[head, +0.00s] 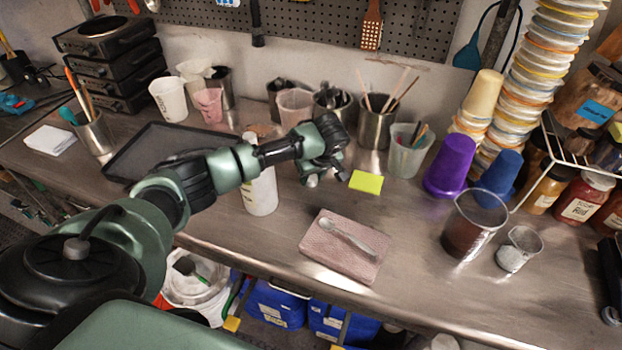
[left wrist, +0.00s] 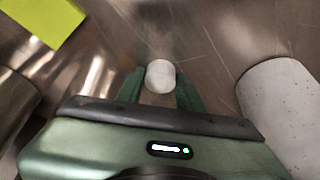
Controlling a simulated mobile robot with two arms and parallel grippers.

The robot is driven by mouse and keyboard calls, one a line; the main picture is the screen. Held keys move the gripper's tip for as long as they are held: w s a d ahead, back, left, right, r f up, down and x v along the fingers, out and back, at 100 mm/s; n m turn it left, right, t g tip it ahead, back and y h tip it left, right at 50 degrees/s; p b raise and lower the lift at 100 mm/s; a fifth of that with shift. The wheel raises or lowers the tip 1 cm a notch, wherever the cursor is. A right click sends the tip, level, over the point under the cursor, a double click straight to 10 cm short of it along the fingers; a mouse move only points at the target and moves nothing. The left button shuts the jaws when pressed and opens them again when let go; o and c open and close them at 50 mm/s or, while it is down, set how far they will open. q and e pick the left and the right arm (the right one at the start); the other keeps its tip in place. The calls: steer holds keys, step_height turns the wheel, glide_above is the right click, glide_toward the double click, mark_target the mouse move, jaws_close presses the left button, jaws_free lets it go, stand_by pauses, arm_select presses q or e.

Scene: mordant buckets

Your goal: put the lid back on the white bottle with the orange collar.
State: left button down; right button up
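The white bottle (head: 260,191) stands upright on the bench, left of my left gripper. My left gripper (head: 325,178) points down, right of the bottle. In the left wrist view a small round white lid (left wrist: 160,76) sits between the two green fingers, which flank it closely on both sides. A dark part at the right edge (head: 611,285) looks like my right gripper, mostly cut off.
A yellow note (head: 367,182) lies right of the gripper. A spoon rests on a pink cloth (head: 322,262) in front. Steel and plastic cups (head: 377,126) stand behind; a purple cup (head: 450,166) and a dark beaker (head: 467,234) stand right. A black tray (head: 128,163) lies left.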

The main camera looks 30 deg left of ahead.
mark_target(313, 178)
arm_select(q)
steer(key=shift+r, duration=0.1)
stand_by(0.3)
step_height(313, 178, up, 20)
steer(key=b, duration=0.3)
